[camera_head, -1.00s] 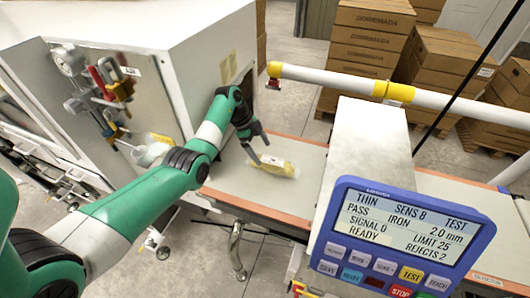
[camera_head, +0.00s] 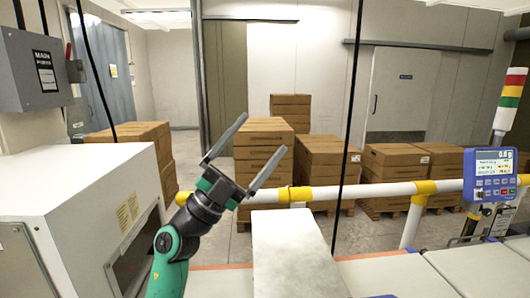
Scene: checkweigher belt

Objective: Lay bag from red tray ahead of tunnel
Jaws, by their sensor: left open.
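My left gripper (camera_head: 266,131) is raised in the middle of the view, its two long grey fingers spread wide with nothing between them. It points up and to the right, in front of the stacked cartons in the picture. The pale metal tunnel housing (camera_head: 295,255) stands at the bottom centre, right of my left arm. A strip of the belt (camera_head: 220,284) shows at the bottom edge between my arm and the tunnel. The bag and the red tray are not in view now. My right gripper is not in view.
A white machine cabinet (camera_head: 75,200) with a dark opening stands close on the left. A white and yellow guard rail (camera_head: 345,193) runs behind the belt. A blue display (camera_head: 491,175) is at the right. Brown cartons (camera_head: 264,155) stand beyond the rail.

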